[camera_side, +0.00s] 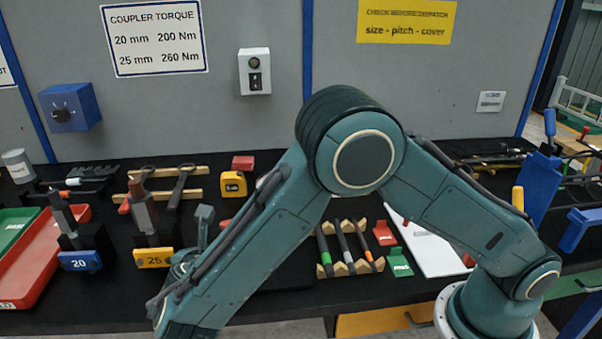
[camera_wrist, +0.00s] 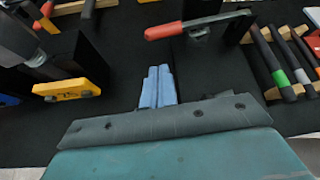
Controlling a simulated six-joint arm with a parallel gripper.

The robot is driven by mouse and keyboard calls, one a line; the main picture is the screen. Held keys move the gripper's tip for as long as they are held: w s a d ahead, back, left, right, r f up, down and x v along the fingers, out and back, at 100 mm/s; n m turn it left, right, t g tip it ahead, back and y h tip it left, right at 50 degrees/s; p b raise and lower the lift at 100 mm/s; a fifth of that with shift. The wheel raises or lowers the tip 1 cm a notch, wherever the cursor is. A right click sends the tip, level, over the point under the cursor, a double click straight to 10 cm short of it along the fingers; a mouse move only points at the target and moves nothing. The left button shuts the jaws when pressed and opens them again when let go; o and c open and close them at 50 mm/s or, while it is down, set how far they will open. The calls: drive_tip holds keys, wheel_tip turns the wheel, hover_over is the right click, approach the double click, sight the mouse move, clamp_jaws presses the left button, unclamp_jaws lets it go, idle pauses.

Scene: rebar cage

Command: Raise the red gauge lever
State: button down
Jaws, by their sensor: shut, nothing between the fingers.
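The red lever (camera_wrist: 198,25) shows in the wrist view, lying nearly level across the top middle, with a grey metal pivot near its right part. In the side view my arm hides most of that area; a small red piece (camera_side: 225,224) beside the arm may be its end. My gripper (camera_wrist: 158,72) shows in the wrist view as two blue fingers pressed together, empty. Its tips are below and to the left of the lever in the picture, apart from it. In the side view the fingers are hidden behind my arm.
A yellow block marked 25 (camera_side: 154,257) and a blue block marked 20 (camera_side: 80,260) stand left on the black bench. A rack of bars with coloured bands (camera_side: 344,245) lies to the right. A red tray (camera_side: 40,265) is at far left. Dark bench surface around the fingers is clear.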

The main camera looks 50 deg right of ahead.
drive_tip(key=shift+w+d+f, duration=0.1)
drive_tip(key=shift+x, duration=4.9)
drive_tip(key=shift+r, duration=0.4)
drive_tip(key=shift+r+m, duration=0.25)
drive_tip(key=shift+m, duration=0.05)
drive_tip(key=shift+r+m+t+y, duration=0.3)
drive_tip(key=shift+r+t+y, duration=0.1)
drive_tip(key=shift+r, duration=0.3)
drive_tip(key=s+d+r+m+t+y, duration=0.1)
drive_tip(key=s+d+r+m+t, duration=0.1)
drive_tip(key=r, duration=0.4)
drive_tip(key=s+d+r+m+t+y, duration=0.2)
drive_tip(key=s+d+r+m, duration=0.1)
drive_tip(key=r, duration=0.3)
drive_tip(key=shift+s+d, duration=0.55)
drive_tip(key=shift+s, duration=0.05)
